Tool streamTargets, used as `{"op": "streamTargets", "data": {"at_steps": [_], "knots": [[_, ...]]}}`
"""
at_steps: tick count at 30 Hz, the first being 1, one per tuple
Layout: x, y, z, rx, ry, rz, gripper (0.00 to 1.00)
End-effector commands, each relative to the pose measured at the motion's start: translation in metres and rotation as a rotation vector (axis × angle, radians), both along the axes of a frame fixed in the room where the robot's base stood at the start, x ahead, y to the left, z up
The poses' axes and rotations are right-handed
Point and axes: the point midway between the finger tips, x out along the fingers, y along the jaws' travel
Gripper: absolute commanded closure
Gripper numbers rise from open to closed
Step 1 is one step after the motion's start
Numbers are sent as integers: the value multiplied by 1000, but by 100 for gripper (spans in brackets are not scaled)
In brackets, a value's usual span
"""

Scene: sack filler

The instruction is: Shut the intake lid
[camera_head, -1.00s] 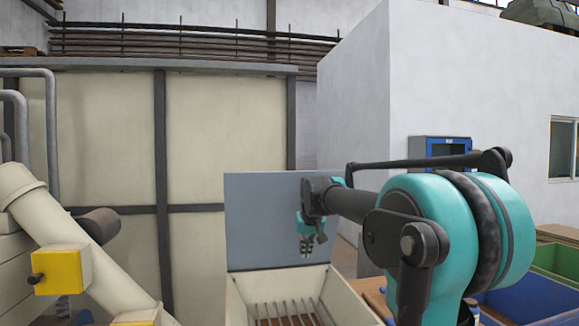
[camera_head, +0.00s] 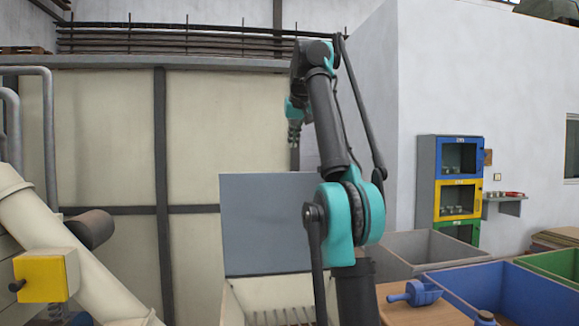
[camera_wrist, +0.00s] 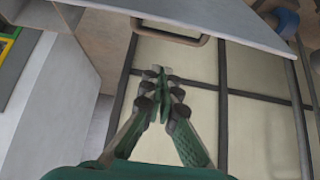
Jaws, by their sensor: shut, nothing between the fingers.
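The intake lid (camera_head: 268,228) is a flat grey panel. In the head view it stands upright, open, at the back edge of the cream intake box (camera_head: 236,307), with the box's grate in front of it. My gripper (camera_head: 294,143) is above the lid's top edge, pointing down and apart from it. In the wrist view my gripper (camera_wrist: 160,72) is shut and empty. A grey panel that looks like the lid (camera_wrist: 235,22) crosses the top there, with a bar handle (camera_wrist: 165,38) along its edge, beyond the fingertips. My arm hides the right side of the box and lid.
A cream pipe (camera_head: 75,255) with a yellow box (camera_head: 45,276) stands left. At right are a grey bin (camera_head: 437,247), a blue bin (camera_head: 505,290), a wooden table (camera_head: 425,312) and a coloured cabinet (camera_head: 460,183). A panelled cream wall (camera_head: 215,130) stands behind the lid.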

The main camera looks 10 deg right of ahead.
Motion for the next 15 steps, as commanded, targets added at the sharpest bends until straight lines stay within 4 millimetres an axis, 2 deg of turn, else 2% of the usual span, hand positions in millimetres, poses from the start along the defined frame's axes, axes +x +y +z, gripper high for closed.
{"op": "streamTargets", "data": {"at_steps": [8,15], "knots": [[4,0,-3,0,-4,0,100],[22,0,-25,0,-4,0,100]]}}
